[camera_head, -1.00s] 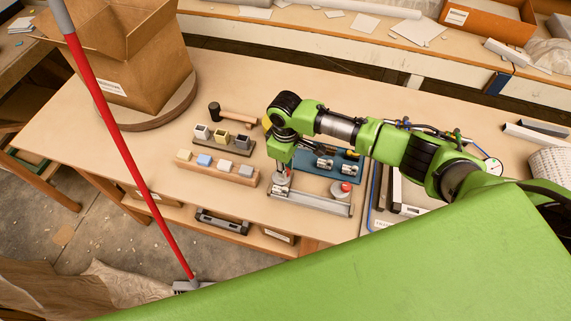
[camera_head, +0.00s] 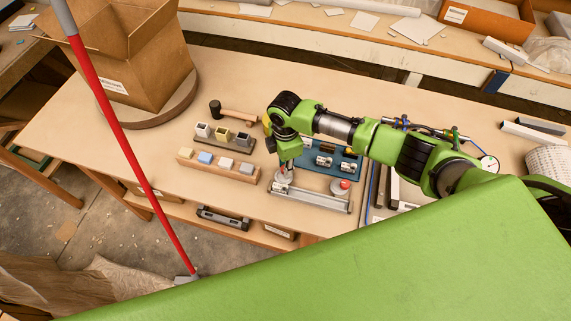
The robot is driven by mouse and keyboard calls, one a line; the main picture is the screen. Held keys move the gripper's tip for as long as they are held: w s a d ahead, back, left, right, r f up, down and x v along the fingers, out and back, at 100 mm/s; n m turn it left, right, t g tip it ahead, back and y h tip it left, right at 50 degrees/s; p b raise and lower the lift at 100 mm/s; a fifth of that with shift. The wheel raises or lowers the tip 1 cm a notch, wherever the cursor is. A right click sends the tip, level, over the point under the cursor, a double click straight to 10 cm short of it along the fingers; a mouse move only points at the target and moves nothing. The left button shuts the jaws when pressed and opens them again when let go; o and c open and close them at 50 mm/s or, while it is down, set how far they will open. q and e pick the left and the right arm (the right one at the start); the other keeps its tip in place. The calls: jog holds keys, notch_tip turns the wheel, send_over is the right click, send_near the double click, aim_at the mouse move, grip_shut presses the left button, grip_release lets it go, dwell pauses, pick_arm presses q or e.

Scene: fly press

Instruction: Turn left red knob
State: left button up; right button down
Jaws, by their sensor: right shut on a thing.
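A grey metal fixture (camera_head: 318,200) lies near the front edge of the wooden table. It carries two round dials with red knobs. The right red knob (camera_head: 345,184) is uncovered. The left red knob is mostly hidden under my right gripper (camera_head: 284,175); its round grey base (camera_head: 283,189) shows below the fingers. My right gripper points down from above and is shut on the left red knob, though the fingertips are small and partly hidden here. My left gripper is not in view.
A wooden block row (camera_head: 218,165), a row of small open cups (camera_head: 223,135) and a hammer (camera_head: 235,112) lie left of the fixture. A blue panel (camera_head: 335,160) is behind it. A cardboard box (camera_head: 125,60) stands at the back left.

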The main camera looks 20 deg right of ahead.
jog(key=shift+n, duration=0.5)
jog(key=c, duration=1.8)
grip_release()
notch_tip(320, 180, up, 12)
jog(key=shift+f, duration=0.1)
